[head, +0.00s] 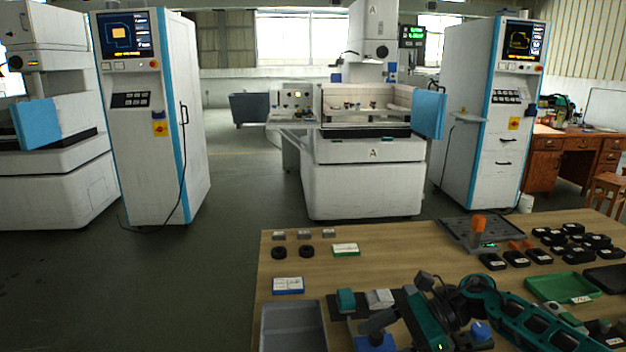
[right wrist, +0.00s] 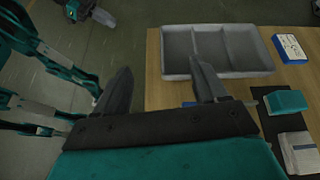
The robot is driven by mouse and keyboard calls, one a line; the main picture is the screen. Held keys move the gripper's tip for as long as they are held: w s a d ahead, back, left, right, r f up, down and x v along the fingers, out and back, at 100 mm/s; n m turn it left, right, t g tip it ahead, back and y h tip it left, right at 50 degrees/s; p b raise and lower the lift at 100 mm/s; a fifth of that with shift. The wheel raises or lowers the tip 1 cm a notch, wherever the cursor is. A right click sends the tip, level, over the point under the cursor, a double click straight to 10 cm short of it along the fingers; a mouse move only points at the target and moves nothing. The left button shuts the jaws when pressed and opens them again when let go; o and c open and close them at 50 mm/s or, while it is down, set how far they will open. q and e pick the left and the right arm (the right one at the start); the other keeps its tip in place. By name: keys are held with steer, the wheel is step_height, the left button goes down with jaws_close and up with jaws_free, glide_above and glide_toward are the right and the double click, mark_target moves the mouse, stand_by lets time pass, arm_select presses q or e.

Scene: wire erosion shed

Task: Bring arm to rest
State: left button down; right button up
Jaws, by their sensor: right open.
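My right arm comes in from the lower right of the head view, its teal links (head: 520,312) low over the workbench (head: 400,245). In the right wrist view my right gripper (right wrist: 163,78) is open, its two dark fingers wide apart with nothing between them. One finger is over the bench, near the grey compartment tray (right wrist: 168,50); the other is beyond the bench edge, over the floor. My left gripper is not in the head view. Teal arm links of mine show at the left of the right wrist view, with no clear fingers.
Beside the grey tray lie a blue-edged white label block (head: 288,285), a teal block (head: 346,299) and a pale block (head: 380,298). A dark plate (head: 468,235) with an orange part, several black pieces and a green tray (head: 562,288) fill the right. Machines stand beyond open floor.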

steer(key=s+a+m+t+y, duration=0.4)
steer(key=a+m+t, duration=0.5)
steer(key=m, duration=0.8)
steer(key=s+d+f+n+t+h, duration=0.1)
steer(key=s+d+f+n+h, duration=0.6)
steer(key=n, duration=1)
steer(key=s+d+f+n+t+h, duration=0.1)
steer(key=s+d+f+n+h, duration=0.6)
steer(key=n, duration=1.1)
step_height(320, 180, down, 2)
steer(key=shift+s+d+f+t+h+b, duration=0.15)
steer(key=shift+s+f+t+h+b, duration=0.2)
steer(key=shift+s, duration=0.6)
steer(key=shift+r, duration=0.1)
